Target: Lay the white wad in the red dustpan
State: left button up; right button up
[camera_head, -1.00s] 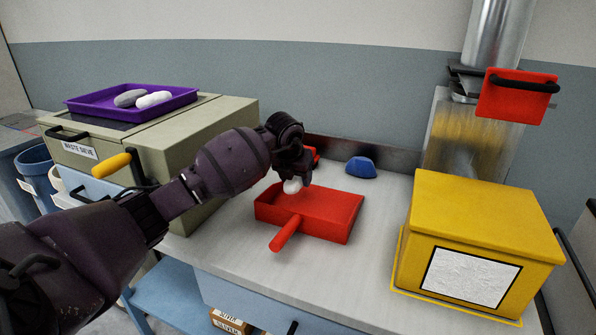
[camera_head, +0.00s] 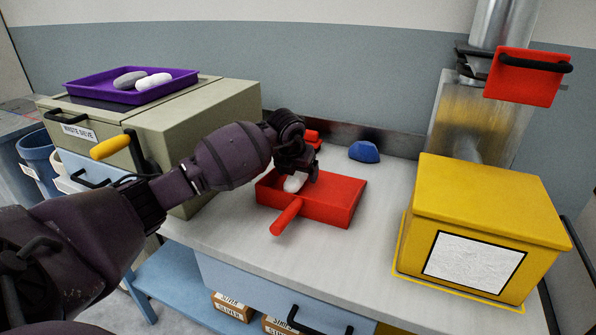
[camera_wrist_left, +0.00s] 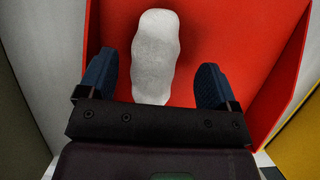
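The white wad (camera_head: 294,183) lies in the red dustpan (camera_head: 338,199), toward its left side near the handle. In the left wrist view the wad (camera_wrist_left: 155,60) is a long pale lump against the dustpan's red floor (camera_wrist_left: 215,45). My left gripper (camera_head: 302,172) is over the dustpan, right above the wad. In the left wrist view its two blue fingers (camera_wrist_left: 155,85) stand wide apart, with a gap on each side of the wad; it is open. The gripper partly hides the wad in the head view. My right gripper is not in view.
A purple tray (camera_head: 88,91) with a grey wad (camera_head: 131,80) and another white wad (camera_head: 153,81) stands on the waste sieve (camera_head: 195,125). A blue object (camera_head: 364,152) lies behind the dustpan. A yellow box (camera_head: 490,205) stands to the right. Bench between is clear.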

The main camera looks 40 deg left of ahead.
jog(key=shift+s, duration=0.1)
pick_arm(q)
jog(key=p+v, duration=0.3)
jog(key=v, duration=0.2)
jog(key=shift+w+r, duration=0.1)
jog(key=shift+r, duration=0.25)
jog(key=p+v, duration=0.3)
jog(key=v, duration=0.2)
jog(key=shift+s+p, duration=0.3)
jog(key=shift+p, duration=0.05)
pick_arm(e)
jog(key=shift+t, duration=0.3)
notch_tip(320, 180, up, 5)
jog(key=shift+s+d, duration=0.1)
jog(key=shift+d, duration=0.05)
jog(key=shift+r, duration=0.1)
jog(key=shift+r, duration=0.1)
